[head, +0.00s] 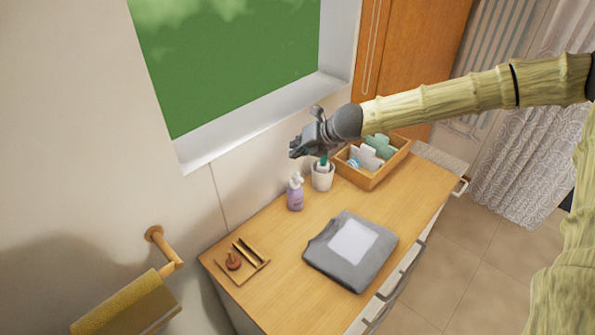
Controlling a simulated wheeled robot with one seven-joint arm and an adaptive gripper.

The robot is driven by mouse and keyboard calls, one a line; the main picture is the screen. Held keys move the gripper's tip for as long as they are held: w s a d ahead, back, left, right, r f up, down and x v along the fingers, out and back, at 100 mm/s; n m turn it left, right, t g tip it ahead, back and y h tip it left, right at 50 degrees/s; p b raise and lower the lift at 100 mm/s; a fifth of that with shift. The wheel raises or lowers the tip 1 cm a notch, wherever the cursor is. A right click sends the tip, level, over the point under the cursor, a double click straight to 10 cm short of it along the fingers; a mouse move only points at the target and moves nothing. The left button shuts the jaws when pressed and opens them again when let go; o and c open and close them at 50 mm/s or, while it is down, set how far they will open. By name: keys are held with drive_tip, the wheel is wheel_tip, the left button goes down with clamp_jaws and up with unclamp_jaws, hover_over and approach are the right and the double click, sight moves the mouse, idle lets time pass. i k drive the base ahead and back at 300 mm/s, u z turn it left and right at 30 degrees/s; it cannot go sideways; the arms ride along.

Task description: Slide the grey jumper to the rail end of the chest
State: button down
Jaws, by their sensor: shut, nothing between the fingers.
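The grey jumper (328,253) lies folded flat on the wooden top of the chest (290,262), near its front edge. A pale rectangle covers the middle of its upper face. My gripper (296,149) is in the air near the window sill, behind the jumper and well clear of it. It is shut and empty, pointing left. A wooden rail (168,255) with a mustard towel (130,305) is on the wall beyond the left end of the chest.
A lilac pump bottle (295,194) and a white cup (322,178) stand behind the jumper. A wooden box (371,181) of items is at the back right. A small tray (240,270) with a reddish-brown item is at the left end. Bare wood lies between tray and jumper.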

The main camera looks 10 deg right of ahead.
sight(351, 249)
drive_tip(key=k, duration=1.5)
